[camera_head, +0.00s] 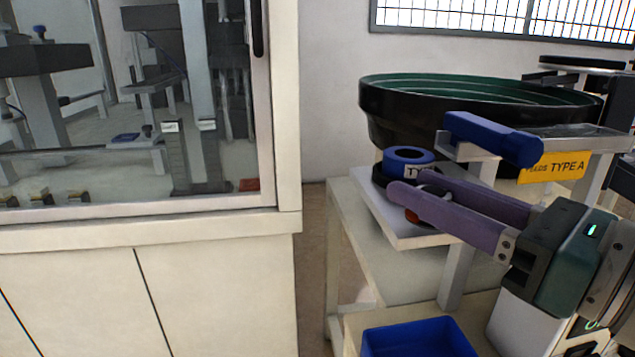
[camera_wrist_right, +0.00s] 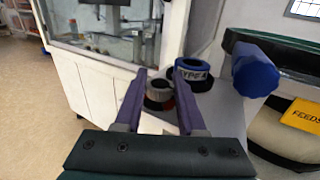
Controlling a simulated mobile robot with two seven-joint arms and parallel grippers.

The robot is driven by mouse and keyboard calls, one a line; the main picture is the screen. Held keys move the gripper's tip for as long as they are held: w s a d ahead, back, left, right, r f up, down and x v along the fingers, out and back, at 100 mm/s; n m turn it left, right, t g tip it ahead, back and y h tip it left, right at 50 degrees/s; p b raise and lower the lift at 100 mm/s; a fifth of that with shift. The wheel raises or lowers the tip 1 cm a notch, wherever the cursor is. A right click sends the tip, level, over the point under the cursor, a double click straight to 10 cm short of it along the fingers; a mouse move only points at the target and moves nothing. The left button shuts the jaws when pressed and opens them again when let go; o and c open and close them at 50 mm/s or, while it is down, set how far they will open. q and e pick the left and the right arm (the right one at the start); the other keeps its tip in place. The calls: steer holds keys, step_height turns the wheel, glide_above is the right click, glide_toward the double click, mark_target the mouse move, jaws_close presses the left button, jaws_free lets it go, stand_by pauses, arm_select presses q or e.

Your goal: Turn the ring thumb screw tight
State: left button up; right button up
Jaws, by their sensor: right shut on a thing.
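My right gripper (camera_head: 408,183) reaches in from the right with its purple fingers over a pale plate (camera_head: 405,232). In the right wrist view its fingers (camera_wrist_right: 159,78) stand on both sides of a grey ribbed knob, which I take as the ring thumb screw (camera_wrist_right: 158,91), and are shut on it. Dark and red parts show below the knob. A blue ring (camera_head: 408,157) with a TYPE A label sits just behind it; it also shows in the right wrist view (camera_wrist_right: 192,68). In the head view the fingers mostly hide the knob. My left gripper is not in view.
A black bowl feeder with green inside (camera_head: 450,108) stands behind. A blue bin (camera_head: 418,340) sits below. A glazed cabinet (camera_head: 150,222) stands at left.

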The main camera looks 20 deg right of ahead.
jaws_close()
steer(key=shift+r+m+h+p, duration=0.2)
steer(key=shift+m+h+p, duration=0.5)
steer(key=shift+h+p, duration=0.45)
steer(key=m+h+p, duration=0.2)
steer(key=h, duration=0.1)
steer(key=shift+a+t+h, duration=0.1)
steer(key=shift+t+h, duration=0.2)
steer(key=shift+h, duration=0.05)
steer(key=m+h, duration=0.1)
steer(key=h, duration=0.1)
steer(key=m+h, duration=0.2)
steer(key=shift+f+g, duration=0.2)
steer(key=shift+g, duration=0.2)
steer(key=shift+m+g+h, duration=1.3)
steer(key=shift+m+h, duration=0.5)
steer(key=shift+h, duration=0.7)
